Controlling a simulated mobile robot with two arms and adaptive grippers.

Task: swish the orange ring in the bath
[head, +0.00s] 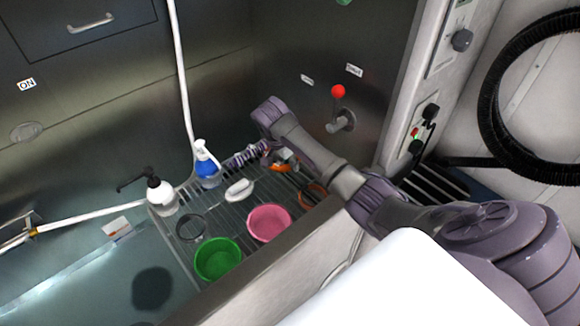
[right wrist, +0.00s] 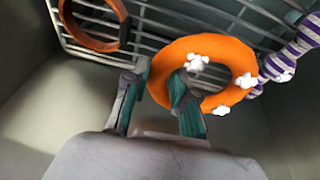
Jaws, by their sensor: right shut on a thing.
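An orange ring (right wrist: 214,54) with white blobs on it is between the two fingers of my right gripper (right wrist: 159,88), which is shut on its near left side. In the head view the orange ring (head: 281,167) shows only in part, at the end of my right arm, over the far right end of the slatted rack. The gripper is mostly hidden there by the arm. The bath (head: 90,285) with bluish water lies at the lower left, beside the rack. My left gripper is not in view.
The rack (head: 222,208) holds a green bowl (head: 218,260), a pink bowl (head: 268,222), a white brush-like thing (head: 239,189), a blue bottle (head: 206,165) and a white pump bottle (head: 161,193). A brownish-orange band (right wrist: 93,43) and a purple-striped thing (right wrist: 291,57) are near the ring.

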